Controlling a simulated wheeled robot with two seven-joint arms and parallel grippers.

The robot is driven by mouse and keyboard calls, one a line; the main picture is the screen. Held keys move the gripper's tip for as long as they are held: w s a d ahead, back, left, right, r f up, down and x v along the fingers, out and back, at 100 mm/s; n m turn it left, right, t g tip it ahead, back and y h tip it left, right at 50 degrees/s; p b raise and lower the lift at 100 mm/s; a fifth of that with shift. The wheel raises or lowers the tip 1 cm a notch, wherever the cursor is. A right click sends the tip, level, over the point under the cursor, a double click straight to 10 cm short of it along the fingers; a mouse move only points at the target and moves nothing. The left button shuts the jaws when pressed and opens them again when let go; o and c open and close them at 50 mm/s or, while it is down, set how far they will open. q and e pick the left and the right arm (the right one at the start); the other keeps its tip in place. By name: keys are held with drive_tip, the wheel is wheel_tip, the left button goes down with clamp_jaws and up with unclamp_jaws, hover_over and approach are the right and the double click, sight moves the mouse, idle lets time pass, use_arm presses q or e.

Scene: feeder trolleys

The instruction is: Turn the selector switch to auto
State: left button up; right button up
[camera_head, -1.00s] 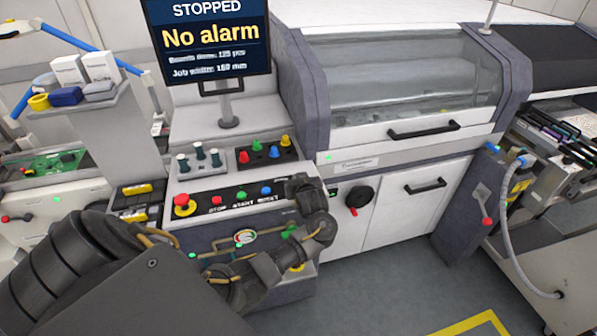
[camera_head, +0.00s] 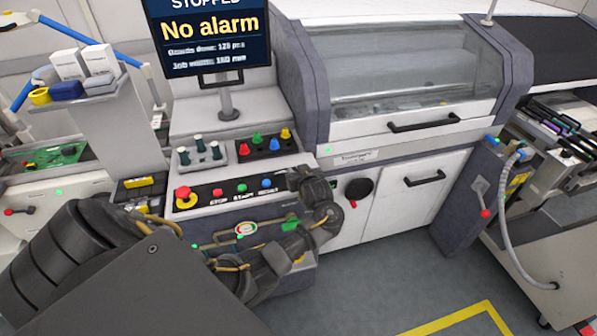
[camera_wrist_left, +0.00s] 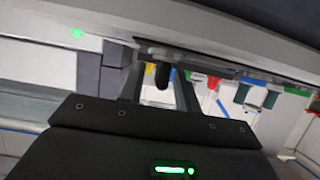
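The control panel (camera_head: 207,199) carries a red mushroom button on a yellow base (camera_head: 185,196) and red, green and blue buttons labelled STOP, START and RESET. My left gripper (camera_head: 300,180) is at the panel's right end, just right of the blue button (camera_head: 267,183), and covers that part of the panel. In the left wrist view the fingers of my left gripper (camera_wrist_left: 158,88) stand apart. A small black knob (camera_wrist_left: 162,75), likely the selector switch, shows between them with gaps at both sides. Its pointing direction cannot be read. My right gripper is not in view.
The screen (camera_head: 212,35) reads "No alarm". Plungers (camera_head: 201,150) and coloured knobs (camera_head: 265,147) stand on blocks behind the panel. A black rotary handle (camera_head: 359,188) is on the cabinet to the right. The grey floor (camera_head: 385,275) in front is clear.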

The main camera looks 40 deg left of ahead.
use_arm(q)
drive_tip(key=v, duration=1.1)
idle(0.4)
